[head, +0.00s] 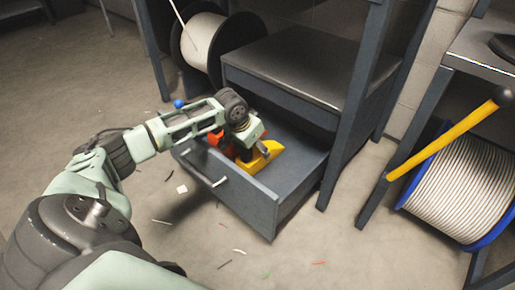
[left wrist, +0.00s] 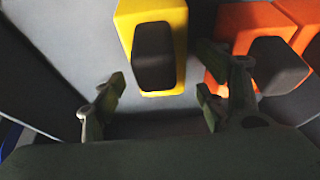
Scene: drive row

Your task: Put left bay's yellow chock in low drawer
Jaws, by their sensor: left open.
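The yellow chock (head: 264,155) lies inside the open low drawer (head: 232,190). My left gripper (head: 243,152) is down in the drawer, just over the chock and partly hiding it. In the left wrist view the yellow chock (left wrist: 179,45), with a dark patch on its face, shows just beyond the open fingers of my left gripper (left wrist: 160,88). Nothing is held between them. Orange chocks (head: 215,139) lie beside it in the drawer, mostly behind my arm; they also show at the right of the left wrist view (left wrist: 238,25). My right gripper is not in view.
The drawer's unit has a grey top (head: 300,65) and a post at its right corner. A white cable spool (head: 200,42) stands behind. A blue-rimmed spool (head: 460,190) and a yellow bar (head: 440,142) are at the right. Small scraps litter the floor in front.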

